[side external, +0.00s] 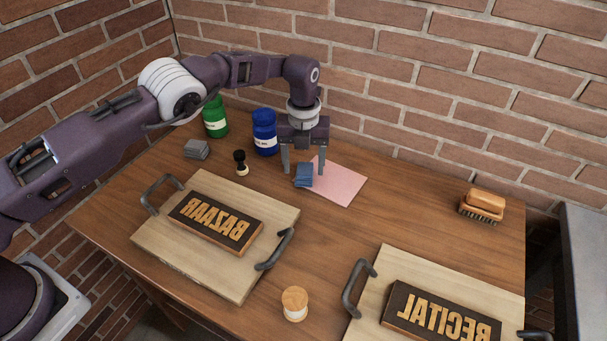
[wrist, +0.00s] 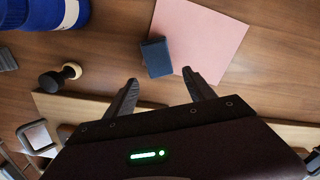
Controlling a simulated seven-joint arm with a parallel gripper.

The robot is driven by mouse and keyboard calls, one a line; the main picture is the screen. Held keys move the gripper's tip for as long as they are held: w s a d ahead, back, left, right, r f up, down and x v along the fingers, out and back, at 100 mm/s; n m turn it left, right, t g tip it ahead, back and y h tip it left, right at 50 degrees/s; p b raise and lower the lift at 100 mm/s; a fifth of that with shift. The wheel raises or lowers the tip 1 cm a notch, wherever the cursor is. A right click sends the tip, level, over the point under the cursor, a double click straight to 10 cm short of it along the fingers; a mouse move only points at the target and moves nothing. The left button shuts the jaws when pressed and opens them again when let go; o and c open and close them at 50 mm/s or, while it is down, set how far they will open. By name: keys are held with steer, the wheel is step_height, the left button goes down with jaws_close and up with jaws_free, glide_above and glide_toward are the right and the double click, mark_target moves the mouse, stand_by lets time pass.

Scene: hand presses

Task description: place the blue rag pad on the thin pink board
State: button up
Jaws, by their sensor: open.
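The blue rag pad (side external: 304,175) is a small folded dark-blue block at the left edge of the thin pink board (side external: 343,186). In the wrist view the pad (wrist: 156,58) overlaps the near-left corner of the pink board (wrist: 205,38); how much of it rests on the board I cannot tell. My gripper (side external: 304,170) points down with its fingers apart, close around the pad in the side view. In the wrist view my gripper (wrist: 160,77) is open and empty, with the pad just beyond the gap between its fingertips.
A blue jar (side external: 264,132) and green jar (side external: 215,118) stand behind, left of my gripper. A black stamp (side external: 240,162) and grey pads (side external: 196,149) are at left. Handled boards carry BAZAAR (side external: 216,222) and RECITAL (side external: 441,313) plates. A brush (side external: 482,205) lies right; a spool (side external: 295,303) stands in front.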

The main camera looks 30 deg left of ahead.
step_height(320, 180, up, 8)
steer(key=shift+r, duration=0.1)
step_height(320, 180, up, 12)
steer(key=n+t, duration=0.1)
steer(key=n, duration=0.6)
glide_above(303, 175)
steer(key=s+a, duration=0.2)
steer(key=a, duration=0.3)
steer(key=s+a+r+n, duration=0.2)
steer(key=s+r+n, duration=0.2)
steer(key=r, duration=0.2)
steer(key=s+a+r+n+t+h, duration=0.1)
steer(key=s+a+r+n+t, duration=0.15)
steer(key=s+r+n, duration=0.7)
steer(key=s+a+f+n, duration=0.1)
steer(key=s+f+n, duration=0.1)
steer(key=s, duration=0.6)
steer(key=s+a+f+n+t, duration=0.1)
steer(key=s+f+n, duration=0.2)
steer(key=s+n, duration=0.2)
steer(key=s+a+f+n+t+y, duration=0.1)
steer(key=s+f+n, duration=0.2)
steer(key=s, duration=0.8)
steer(key=shift+s+a+n, duration=0.3)
steer(key=shift+s+n, duration=0.1)
steer(key=shift+n, duration=0.15)
